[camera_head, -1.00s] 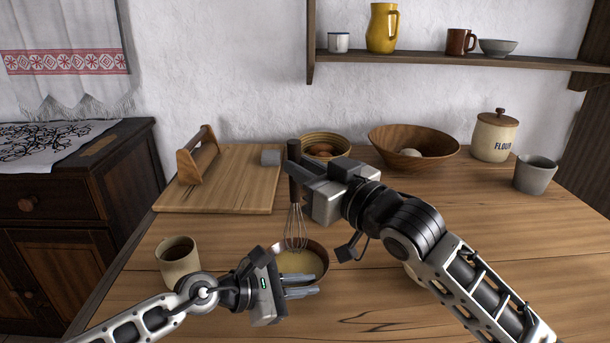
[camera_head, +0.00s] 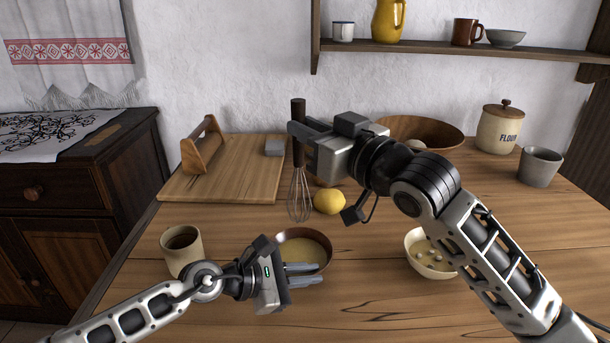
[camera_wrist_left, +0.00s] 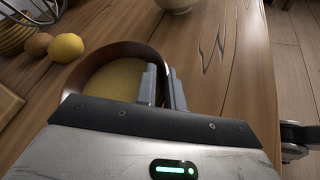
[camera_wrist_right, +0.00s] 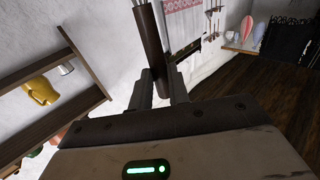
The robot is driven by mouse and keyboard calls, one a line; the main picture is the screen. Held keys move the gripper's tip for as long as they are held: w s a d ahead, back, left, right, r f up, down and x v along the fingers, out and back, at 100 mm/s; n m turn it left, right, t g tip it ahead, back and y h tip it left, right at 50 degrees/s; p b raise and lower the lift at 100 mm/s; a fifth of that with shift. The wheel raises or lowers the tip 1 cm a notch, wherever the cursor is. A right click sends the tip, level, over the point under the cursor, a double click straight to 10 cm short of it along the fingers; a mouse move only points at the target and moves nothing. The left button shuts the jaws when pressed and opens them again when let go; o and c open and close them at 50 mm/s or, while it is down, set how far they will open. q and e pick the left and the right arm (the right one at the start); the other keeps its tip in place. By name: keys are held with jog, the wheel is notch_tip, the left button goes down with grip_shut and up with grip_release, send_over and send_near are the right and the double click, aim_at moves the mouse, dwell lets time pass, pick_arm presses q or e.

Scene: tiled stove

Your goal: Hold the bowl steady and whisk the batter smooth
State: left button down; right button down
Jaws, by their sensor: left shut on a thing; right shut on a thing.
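The brown-rimmed bowl (camera_head: 324,244) of pale yellow batter (camera_head: 298,250) stands on the wooden table. My left gripper (camera_head: 318,274) is low at its near right side, shut on its wall; the left wrist view shows the bowl wall (camera_wrist_left: 105,52) running to the fingers. My right gripper (camera_head: 300,132) is shut on the dark handle of the whisk (camera_head: 300,195). The whisk hangs upright, wires down, and appears clear above the bowl's far rim. The handle also shows between the fingers in the right wrist view (camera_wrist_right: 150,45).
A lemon (camera_head: 329,202) lies behind the bowl. A cream bowl with small pieces (camera_head: 426,262) stands to the right, partly behind my right arm. A beige cup (camera_head: 182,255) stands left. A board (camera_head: 235,185), wooden bowl (camera_head: 440,130), flour jar (camera_head: 499,130) and grey cup (camera_head: 540,168) stand farther back.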

pick_arm(q)
jog(key=shift+s+a+f, duration=0.1)
jog(key=shift+f, duration=0.2)
jog(key=c, duration=1.4)
grip_release()
jog(key=shift+r, duration=0.1)
